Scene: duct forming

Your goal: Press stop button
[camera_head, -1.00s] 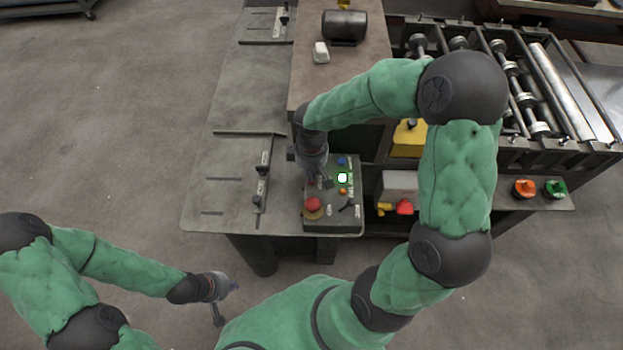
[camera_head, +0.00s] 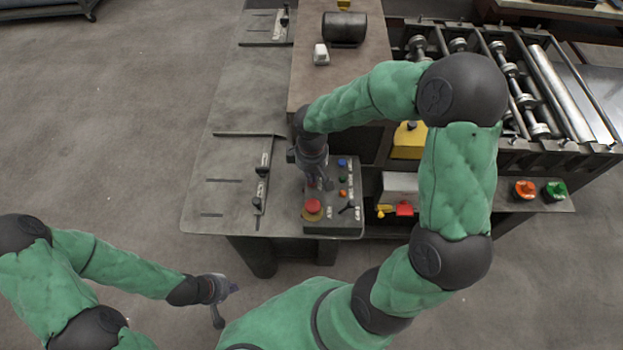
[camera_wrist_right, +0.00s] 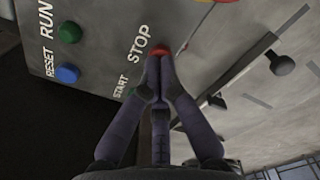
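The control panel (camera_head: 334,222) stands at the front right edge of the grey table. In the right wrist view, the small red button (camera_wrist_right: 159,49) beside the STOP label (camera_wrist_right: 140,40) is partly covered by my right gripper's fingertips. My right gripper (camera_wrist_right: 157,60) is shut, its fingertips together at this button and seemingly touching it. In the head view my right gripper (camera_head: 324,184) points down over the panel's left side and hides the STOP button. My left gripper (camera_head: 226,301) is open and empty, away from the table at the lower left.
A large red mushroom button (camera_head: 312,206) sits on the panel's near left. Blue (camera_wrist_right: 67,73) and green (camera_wrist_right: 70,32) buttons lie beside RESET and RUN in the wrist view. A roller frame (camera_head: 510,90) stands at the right. Floor at left is clear.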

